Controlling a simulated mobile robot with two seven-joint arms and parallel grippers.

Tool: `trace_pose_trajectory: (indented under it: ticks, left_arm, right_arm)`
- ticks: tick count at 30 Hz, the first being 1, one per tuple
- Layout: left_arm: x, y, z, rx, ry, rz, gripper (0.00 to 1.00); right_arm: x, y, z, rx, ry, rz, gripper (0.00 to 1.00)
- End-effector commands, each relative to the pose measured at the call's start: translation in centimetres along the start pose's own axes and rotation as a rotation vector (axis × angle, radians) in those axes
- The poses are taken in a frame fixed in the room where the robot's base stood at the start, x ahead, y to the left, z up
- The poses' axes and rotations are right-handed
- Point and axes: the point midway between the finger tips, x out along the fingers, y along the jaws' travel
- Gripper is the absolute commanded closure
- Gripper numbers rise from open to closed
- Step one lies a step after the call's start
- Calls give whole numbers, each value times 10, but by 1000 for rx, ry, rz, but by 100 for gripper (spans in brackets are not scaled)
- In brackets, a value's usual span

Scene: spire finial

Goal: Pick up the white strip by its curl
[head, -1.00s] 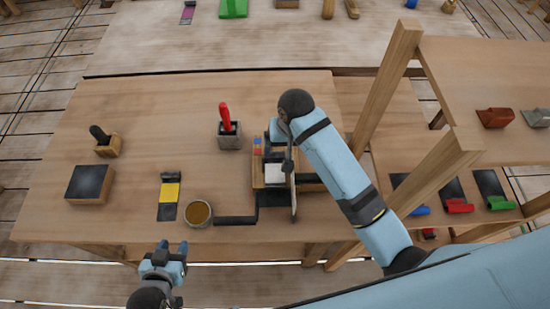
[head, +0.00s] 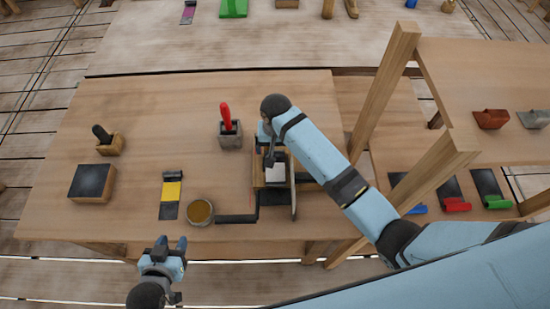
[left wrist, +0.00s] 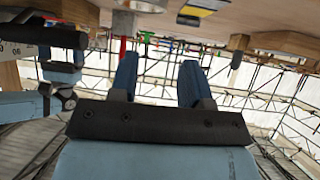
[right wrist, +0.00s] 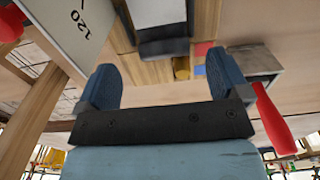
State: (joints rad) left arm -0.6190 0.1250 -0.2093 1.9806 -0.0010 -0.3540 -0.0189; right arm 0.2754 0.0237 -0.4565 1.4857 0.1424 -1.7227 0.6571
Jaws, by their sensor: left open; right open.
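A small white piece (head: 275,174), which looks like the white strip, lies in a wooden fixture (head: 262,182) on the table. In the right wrist view a pale strip (right wrist: 158,12) with a dark rounded end (right wrist: 164,48) shows ahead, between my fingers; I cannot tell for certain that this end is the curl. My right gripper (right wrist: 163,85) is open and empty, with the strip beyond its fingertips. In the head view the right arm largely hides this gripper near the fixture. My left gripper (head: 172,246) is open and empty off the table's front edge.
A grey upright plate (head: 294,190), marked 120 in the right wrist view (right wrist: 75,25), stands close beside the fixture. A red-handled tool in a holder (head: 229,138) stands behind left. A round tin (head: 200,211) is at left. Wooden posts (head: 385,85) rise at right.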

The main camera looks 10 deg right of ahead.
Motion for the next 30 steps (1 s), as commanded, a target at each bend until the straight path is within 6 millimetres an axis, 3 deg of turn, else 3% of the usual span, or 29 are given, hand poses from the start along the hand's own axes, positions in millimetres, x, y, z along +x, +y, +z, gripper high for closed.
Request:
trace_pose_trajectory:
  ticks: [7, 16, 17, 24, 26, 30]
  left_arm:
    - [-3, 1, -3, -30, -9, -9, 56]
    - [-2, 2, 6, -39, -25, -10, 56]
    - [-2, 2, 6, -39, -25, -10, 56]
    - [-3, 1, 4, -35, -21, -10, 56]
    - [-3, 1, 3, -35, -19, -9, 56]
    - [-4, 1, 1, -35, -16, -9, 56]
  right_arm:
    - [35, -3, -1, 1, -2, 1, 6]
    - [42, -3, -1, 0, 0, 0, 6]
    - [42, -3, -1, 0, 0, 0, 9]
    - [42, -3, -1, 0, 0, 0, 64]
    - [42, -3, -1, 0, 1, 0, 72]
    - [42, -3, -1, 0, 1, 0, 72]
